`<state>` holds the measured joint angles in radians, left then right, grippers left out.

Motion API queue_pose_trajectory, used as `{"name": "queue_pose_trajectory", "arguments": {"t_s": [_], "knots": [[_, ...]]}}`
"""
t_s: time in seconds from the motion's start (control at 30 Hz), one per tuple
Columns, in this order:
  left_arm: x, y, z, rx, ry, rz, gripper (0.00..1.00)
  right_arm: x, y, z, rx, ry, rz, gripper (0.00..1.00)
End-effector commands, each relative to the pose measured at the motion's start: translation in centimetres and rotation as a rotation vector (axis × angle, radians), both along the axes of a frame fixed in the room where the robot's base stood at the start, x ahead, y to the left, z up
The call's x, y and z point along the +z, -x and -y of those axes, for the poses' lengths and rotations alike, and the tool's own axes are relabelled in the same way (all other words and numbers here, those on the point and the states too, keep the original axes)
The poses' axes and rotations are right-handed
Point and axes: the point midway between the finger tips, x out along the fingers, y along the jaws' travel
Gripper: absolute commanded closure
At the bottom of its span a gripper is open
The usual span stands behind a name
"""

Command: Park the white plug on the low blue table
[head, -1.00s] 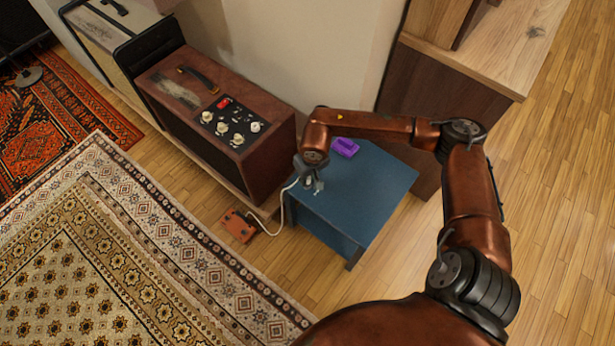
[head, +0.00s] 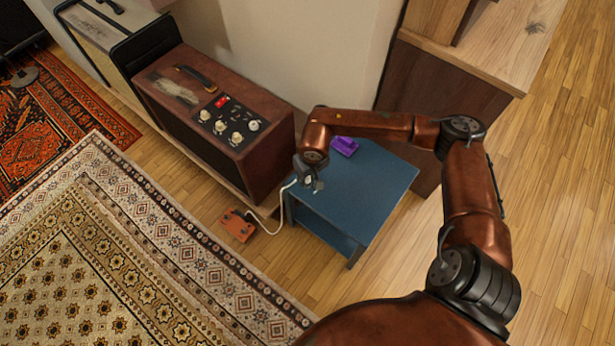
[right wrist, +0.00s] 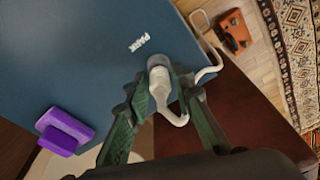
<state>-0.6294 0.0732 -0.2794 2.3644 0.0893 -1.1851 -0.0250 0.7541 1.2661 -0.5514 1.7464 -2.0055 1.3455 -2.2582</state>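The white plug (right wrist: 158,82) is between the fingers of my right gripper (right wrist: 161,76) in the right wrist view, and both fingers appear to touch it. A white cable (right wrist: 208,72) trails from it. In the head view the right gripper (head: 311,183) is over the near left part of the low blue table (head: 365,192) and hides most of the plug. I cannot tell whether the plug touches the top. My left gripper is out of view.
A purple block (head: 344,146) lies on the table. An orange pedal (head: 237,225) sits on the floor beside the cable. A brown amp (head: 215,125) stands left of the table, and a wooden cabinet (head: 440,105) stands behind it. The table's right part is clear.

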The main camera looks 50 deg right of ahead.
Motion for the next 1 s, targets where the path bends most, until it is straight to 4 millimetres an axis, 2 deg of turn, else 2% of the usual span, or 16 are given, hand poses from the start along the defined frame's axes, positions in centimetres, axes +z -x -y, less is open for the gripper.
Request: {"name": "queue_pose_trajectory", "arguments": {"t_s": [0.17,0.43,0.53,0.67,1.0], "knots": [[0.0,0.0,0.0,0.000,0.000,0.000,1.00,0.0,0.0,0.0,0.000,0.000,0.000,0.64],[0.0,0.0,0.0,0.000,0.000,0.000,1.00,0.1,0.0,0.0,0.000,0.000,0.000,0.64],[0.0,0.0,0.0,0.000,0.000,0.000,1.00,0.7,0.0,0.0,0.000,0.000,0.001,0.64],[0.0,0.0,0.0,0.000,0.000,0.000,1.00,2.6,0.3,0.0,0.002,0.002,0.002,0.64],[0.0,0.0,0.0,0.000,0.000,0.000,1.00,9.4,1.3,-0.3,0.001,0.002,0.003,0.64]]}}
